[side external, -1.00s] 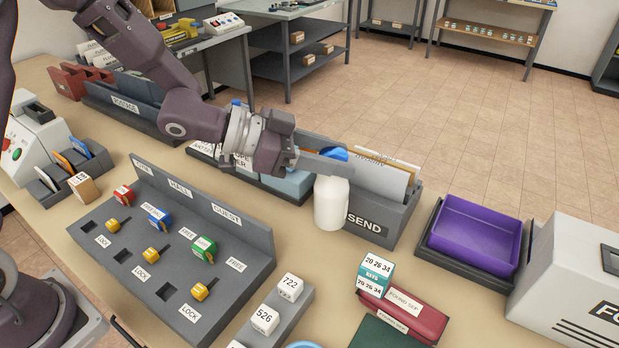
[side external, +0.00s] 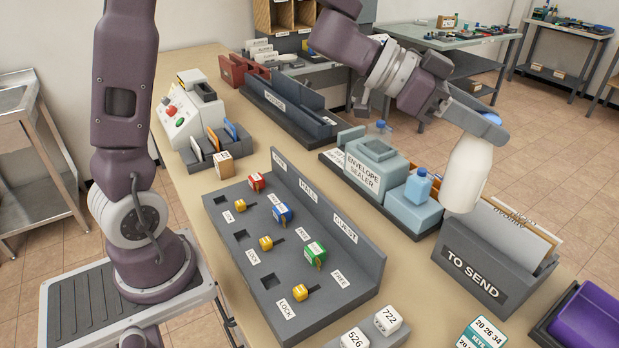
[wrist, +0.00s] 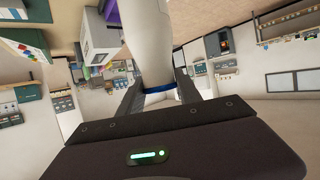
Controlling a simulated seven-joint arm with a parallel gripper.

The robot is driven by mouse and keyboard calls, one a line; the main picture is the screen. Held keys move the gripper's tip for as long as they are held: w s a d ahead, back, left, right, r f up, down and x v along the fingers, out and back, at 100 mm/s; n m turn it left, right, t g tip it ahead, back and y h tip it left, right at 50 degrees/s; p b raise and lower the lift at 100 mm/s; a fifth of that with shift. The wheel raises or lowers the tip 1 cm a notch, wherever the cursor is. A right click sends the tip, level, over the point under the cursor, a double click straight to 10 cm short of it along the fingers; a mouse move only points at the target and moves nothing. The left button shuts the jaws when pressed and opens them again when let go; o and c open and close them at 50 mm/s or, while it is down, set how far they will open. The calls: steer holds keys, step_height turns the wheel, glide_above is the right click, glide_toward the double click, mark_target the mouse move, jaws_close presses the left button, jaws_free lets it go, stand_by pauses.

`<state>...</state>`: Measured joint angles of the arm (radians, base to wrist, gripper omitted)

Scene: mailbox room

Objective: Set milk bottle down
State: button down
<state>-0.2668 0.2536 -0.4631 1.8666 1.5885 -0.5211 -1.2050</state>
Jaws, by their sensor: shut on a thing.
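The white milk bottle (side external: 467,176) with a blue cap (side external: 491,118) is in the side view, with its cap end leaning right in the picture. My gripper (side external: 487,124) is shut on it at the cap end.
The envelope sealer (side external: 378,170) and a small blue bottle (side external: 418,184) on a light-blue block stand left of the milk bottle. A grey key rack (side external: 350,262) lies in front. A purple tray (side external: 590,318) is at lower right. Bare counter shows between rack and sealer.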

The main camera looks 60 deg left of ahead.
steer(key=w+a+n+t+y, duration=0.2)
steer(key=a+n+y, duration=0.1)
steer(key=a, duration=0.8)
steer(key=w+a+n+t+y, duration=0.1)
steer(key=w+a+n+y, duration=0.1)
steer(key=a, duration=1)
steer(key=s+a+n+t+y, duration=0.1)
steer(key=s+a+n+y, duration=0.15)
steer(key=a, duration=0.75)
steer(key=s+a+n+y, duration=0.2)
steer(key=s+a+y, duration=0.1)
steer(key=a, duration=0.7)
step_height(320, 180, down, 21)
steer(key=shift+d, duration=0.3)
steer(key=shift+s+h, duration=0.1)
steer(key=shift+h, duration=0.15)
steer(key=c, duration=0.8)
jaws_free()
steer(key=shift+f, duration=0.1)
